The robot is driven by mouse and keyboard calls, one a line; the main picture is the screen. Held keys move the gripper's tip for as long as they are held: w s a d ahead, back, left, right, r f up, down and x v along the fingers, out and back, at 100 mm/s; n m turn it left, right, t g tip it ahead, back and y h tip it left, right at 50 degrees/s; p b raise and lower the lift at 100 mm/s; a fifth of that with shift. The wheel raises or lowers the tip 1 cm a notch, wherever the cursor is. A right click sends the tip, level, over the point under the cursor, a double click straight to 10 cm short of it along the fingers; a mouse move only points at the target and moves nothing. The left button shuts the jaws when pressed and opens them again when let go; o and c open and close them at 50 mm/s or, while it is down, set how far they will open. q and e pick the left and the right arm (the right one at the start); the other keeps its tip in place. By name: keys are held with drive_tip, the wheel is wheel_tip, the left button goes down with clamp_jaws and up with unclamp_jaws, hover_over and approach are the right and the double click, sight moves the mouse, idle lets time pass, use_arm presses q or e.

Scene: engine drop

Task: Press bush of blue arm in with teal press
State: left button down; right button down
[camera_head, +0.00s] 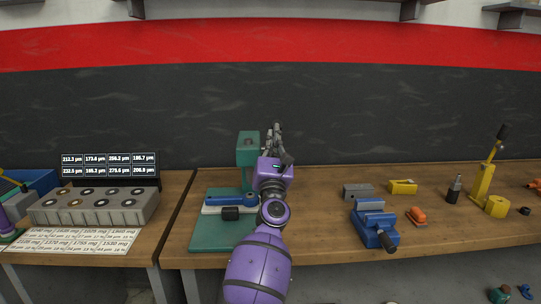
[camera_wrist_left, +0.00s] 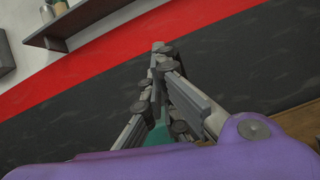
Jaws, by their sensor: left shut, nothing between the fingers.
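The teal press (camera_head: 247,150) stands on the left part of the right-hand bench, with its teal base plate (camera_head: 215,238) in front. The blue arm (camera_head: 217,200) lies across the press below its head, with a black cylindrical part (camera_head: 230,213) in front of it. The bush cannot be made out. My left gripper (camera_head: 277,128) is raised just right of the press head, its fingers pointing up, shut and empty. In the left wrist view the fingertips (camera_wrist_left: 162,48) come together, and a bit of teal shows behind the fingers. My right gripper is not in view.
A blue vise (camera_head: 374,228), grey block (camera_head: 357,191), yellow block (camera_head: 403,187), orange part (camera_head: 417,216) and yellow lever press (camera_head: 484,182) stand to the right. A grey block with several round pieces (camera_head: 95,208) is on the left bench. Bare bench lies right of my arm.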

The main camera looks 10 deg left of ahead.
use_arm(q)
drive_tip(key=shift+w+a+r, duration=0.1)
drive_tip(key=shift+w+r, duration=0.25)
drive_tip(key=shift+r, duration=0.2)
drive_tip(key=shift+w+a+r, duration=0.1)
drive_tip(key=shift+w+r, duration=0.25)
drive_tip(key=shift+r, duration=0.2)
